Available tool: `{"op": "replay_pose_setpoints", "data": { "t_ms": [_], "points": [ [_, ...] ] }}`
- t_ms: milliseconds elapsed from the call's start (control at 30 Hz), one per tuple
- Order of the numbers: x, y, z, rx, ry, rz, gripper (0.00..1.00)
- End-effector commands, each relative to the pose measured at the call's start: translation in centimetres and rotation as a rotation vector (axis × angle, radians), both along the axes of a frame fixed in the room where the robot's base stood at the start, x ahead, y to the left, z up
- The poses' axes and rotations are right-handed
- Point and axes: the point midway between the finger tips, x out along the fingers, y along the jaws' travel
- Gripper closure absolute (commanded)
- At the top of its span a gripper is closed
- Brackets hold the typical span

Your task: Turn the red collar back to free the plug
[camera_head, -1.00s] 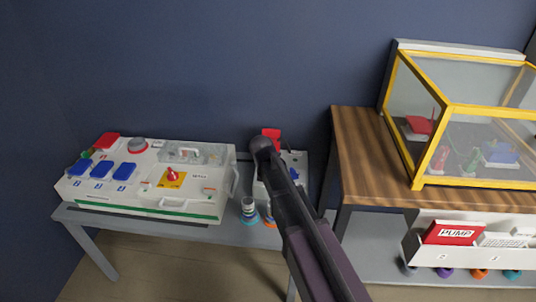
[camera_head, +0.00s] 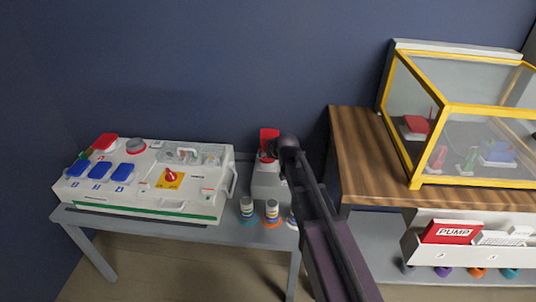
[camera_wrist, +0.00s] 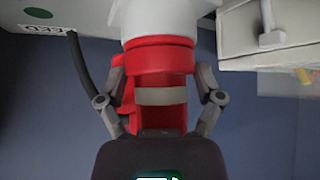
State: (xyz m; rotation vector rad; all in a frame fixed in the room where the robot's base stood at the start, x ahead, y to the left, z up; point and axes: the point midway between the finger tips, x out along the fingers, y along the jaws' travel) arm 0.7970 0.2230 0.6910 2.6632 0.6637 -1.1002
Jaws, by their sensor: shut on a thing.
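In the wrist view the red collar (camera_wrist: 160,56) is a wide red ring below a white socket (camera_wrist: 165,18). The red plug body (camera_wrist: 158,118) with a grey band (camera_wrist: 160,96) extends from the collar toward my palm. My gripper (camera_wrist: 161,70) has one finger on each side, with its tips against the collar's sides, shut on it. In the head view my dark arm reaches the small white socket box (camera_head: 268,181), and an upright red piece (camera_head: 269,136) shows behind the wrist. The fingers and collar grip are hidden there by my arm.
A white panel box (camera_head: 150,190) with blue and red covers stands left on the grey table. Several ringed pegs (camera_head: 247,210) stand in front of the socket box. A wooden bench (camera_head: 352,150) with a yellow-framed case is at right. A black cable (camera_wrist: 82,72) hangs near the left finger.

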Motion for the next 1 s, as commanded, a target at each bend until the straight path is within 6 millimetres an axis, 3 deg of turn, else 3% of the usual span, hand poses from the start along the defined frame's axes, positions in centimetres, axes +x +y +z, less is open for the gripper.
{"op": "replay_pose_setpoints", "data": {
  "t_ms": [733,767,800,1000],
  "points": [
    [-0.05,0.03,-0.07,-0.002,0.003,0.083,0.63],
    [-0.05,0.03,-0.07,-0.002,0.003,0.083,0.06],
    [-0.05,0.03,-0.06,-0.002,0.003,0.083,0.00],
    [-0.02,0.03,-0.05,-0.002,0.002,0.083,0.00]
  ]
}}
